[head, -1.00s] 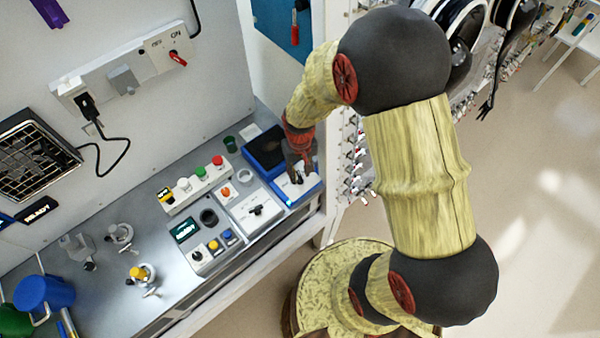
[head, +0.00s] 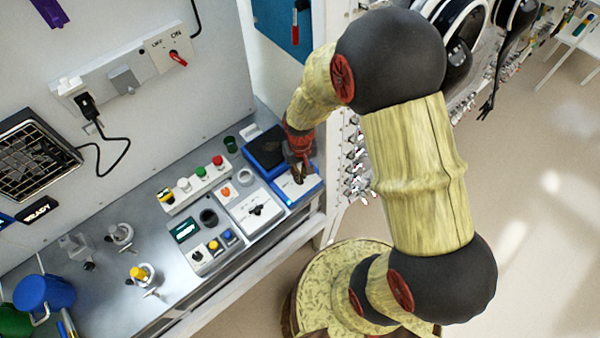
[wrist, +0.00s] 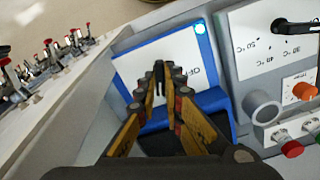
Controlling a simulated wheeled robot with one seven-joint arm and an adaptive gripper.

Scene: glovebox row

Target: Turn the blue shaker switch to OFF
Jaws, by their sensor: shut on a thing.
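The blue shaker (head: 268,168) stands at the right end of the bench, with a dark top plate and a white switch panel (head: 308,187) at its front. In the wrist view its white panel (wrist: 135,67) shows partly covered "OFF" lettering right of my fingertips, and a lit blue lamp (wrist: 200,28) at a corner. My gripper (head: 299,178) reaches down onto the panel. In the wrist view my fingertips (wrist: 159,72) are closed together over the panel's middle, around the switch handle. The handle is mostly hidden between the fingers, so its pointing direction cannot be told.
Left of the shaker is a white-grey unit with a black handle (head: 257,211), close beside my gripper. A grey cup-like ring (wrist: 262,107) and an orange knob (wrist: 304,91) show in the wrist view. A button box (head: 196,184) sits behind. Clamps crowd the right side.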

